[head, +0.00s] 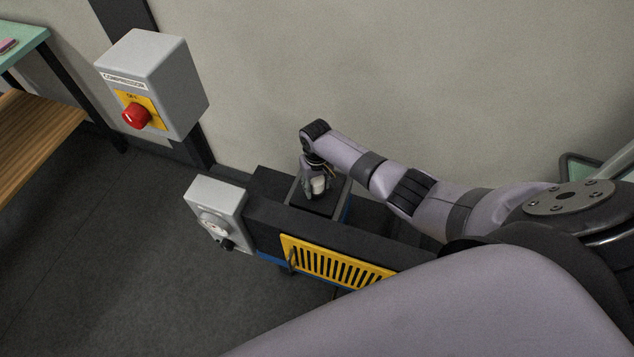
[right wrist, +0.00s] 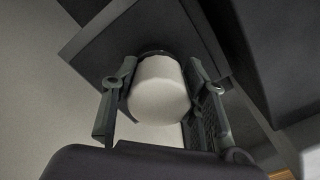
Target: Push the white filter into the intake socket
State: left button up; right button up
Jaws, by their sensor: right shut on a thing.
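The white filter (right wrist: 158,92) is a pale rounded cylinder between the two fingers of my right gripper (right wrist: 160,100) in the right wrist view. In the head view the filter (head: 318,185) shows as a small white shape below my right gripper (head: 316,182), over the dark top of the compressor. My right gripper is shut on the filter. A dark ring, likely the intake socket (right wrist: 152,53), shows just past the filter's far end. The filter hides most of it, and I cannot tell how far the filter is in. My left gripper is not in view.
The dark compressor body (head: 283,219) has a yellow slotted guard (head: 335,263) and a grey box with a gauge (head: 216,205). A bench (head: 30,130) is at far left. The floor in front is clear.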

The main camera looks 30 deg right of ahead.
jog(key=shift+r+m+p, duration=0.1)
jog(key=shift+m+p, duration=0.35)
jog(key=shift+m, duration=1.15)
jog(key=o, duration=1.4)
